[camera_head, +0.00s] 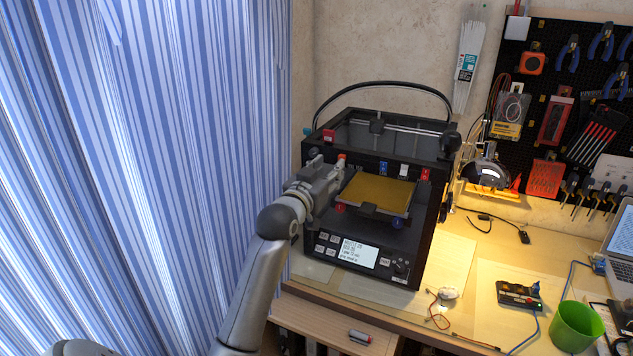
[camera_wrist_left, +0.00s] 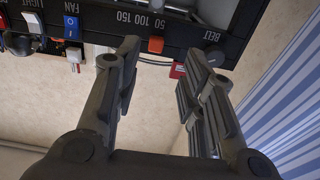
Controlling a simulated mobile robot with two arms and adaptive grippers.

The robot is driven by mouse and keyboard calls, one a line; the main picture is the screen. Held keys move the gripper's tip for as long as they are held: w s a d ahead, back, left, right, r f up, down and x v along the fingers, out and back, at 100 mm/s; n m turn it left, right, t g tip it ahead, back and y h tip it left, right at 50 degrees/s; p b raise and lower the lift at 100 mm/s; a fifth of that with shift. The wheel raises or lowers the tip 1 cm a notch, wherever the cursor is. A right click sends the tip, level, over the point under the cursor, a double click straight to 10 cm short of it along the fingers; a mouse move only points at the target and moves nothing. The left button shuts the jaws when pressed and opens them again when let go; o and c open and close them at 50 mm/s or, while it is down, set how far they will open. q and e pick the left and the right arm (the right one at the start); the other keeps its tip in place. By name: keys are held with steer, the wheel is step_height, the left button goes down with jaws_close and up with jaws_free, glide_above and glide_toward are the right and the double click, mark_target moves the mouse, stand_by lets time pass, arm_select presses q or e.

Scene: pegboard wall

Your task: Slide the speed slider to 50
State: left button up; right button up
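The speed slider's orange knob (camera_head: 341,157) is on the front top bar of the black 3D printer. In the left wrist view, the orange knob (camera_wrist_left: 156,44) stands near the printed scale 50, 100, 150 (camera_wrist_left: 143,20), which shows upside down. It lies by the 50 end, but I cannot tell its exact setting. My left gripper (camera_head: 329,166) is at the printer's front left, close to the knob. In the wrist view its two fingers (camera_wrist_left: 168,62) are spread, with the knob beyond and between them; contact is not visible. My right gripper is not in view.
The printer (camera_head: 372,220) has a tan bed (camera_head: 377,190) and a lit screen (camera_head: 357,250). A blue switch (camera_wrist_left: 71,27) is beside the slider scale. A striped curtain (camera_head: 150,150) hangs at left. A green cup (camera_head: 575,325) and wired parts lie on the desk at right.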

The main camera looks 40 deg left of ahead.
arm_select(q)
steer(key=v, duration=0.6)
steer(key=shift+s, duration=0.1)
stand_by(0.4)
